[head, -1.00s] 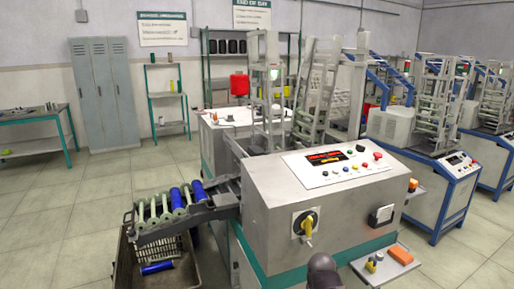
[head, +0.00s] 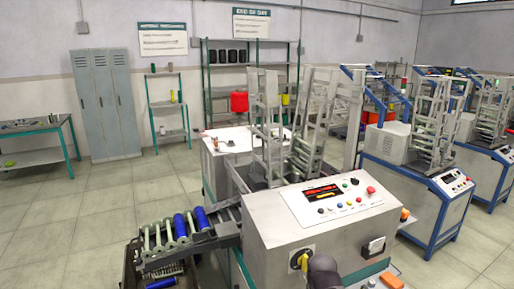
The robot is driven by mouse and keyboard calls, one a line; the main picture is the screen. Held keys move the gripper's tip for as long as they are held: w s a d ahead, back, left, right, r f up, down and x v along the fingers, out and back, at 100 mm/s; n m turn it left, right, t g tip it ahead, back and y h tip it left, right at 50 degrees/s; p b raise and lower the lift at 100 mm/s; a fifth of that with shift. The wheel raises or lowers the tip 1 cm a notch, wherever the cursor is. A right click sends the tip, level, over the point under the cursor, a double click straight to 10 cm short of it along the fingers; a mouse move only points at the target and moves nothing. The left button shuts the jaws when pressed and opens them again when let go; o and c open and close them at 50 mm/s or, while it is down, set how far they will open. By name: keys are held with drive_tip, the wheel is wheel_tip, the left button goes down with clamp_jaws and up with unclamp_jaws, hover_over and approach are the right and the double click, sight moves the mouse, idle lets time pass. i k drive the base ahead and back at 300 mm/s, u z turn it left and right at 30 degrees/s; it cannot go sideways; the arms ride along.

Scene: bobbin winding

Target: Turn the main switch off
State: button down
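The main switch is a yellow rotary handle (head: 301,259) on a dark plate, low on the front of the grey machine (head: 276,234). Its right and lower parts are hidden behind my dark gripper (head: 324,268), so the handle's angle is hard to read.
The sloping control panel (head: 335,203) above has coloured buttons, a red button and a lit red display. A bobbin chute (head: 190,245) juts out left.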

sight(303, 261)
drive_tip(key=u, duration=1.25)
drive_tip(key=i, duration=1.55)
drive_tip(key=u, duration=0.5)
